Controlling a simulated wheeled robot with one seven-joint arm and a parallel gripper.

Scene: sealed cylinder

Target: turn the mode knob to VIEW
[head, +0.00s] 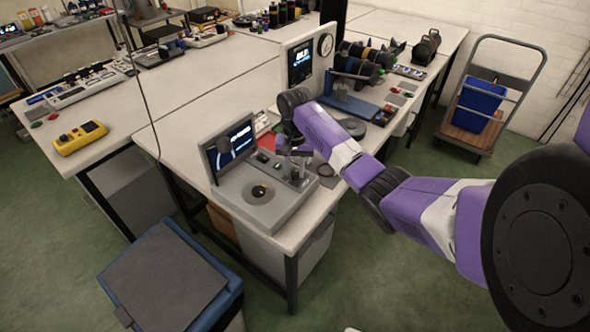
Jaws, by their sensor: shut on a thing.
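A grey console (243,192) stands at the near corner of the white bench. My purple and white arm reaches in from the right, and my gripper (296,165) points down at the right end of that strip. It is shut on a small dark knob there, taken as the mode knob. The fingers mostly cover it; its pointer and the VIEW label cannot be read.
A yellow control box (80,137) sits on the left bench. A blue bin with a grey lid (165,280) stands on the floor in front.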

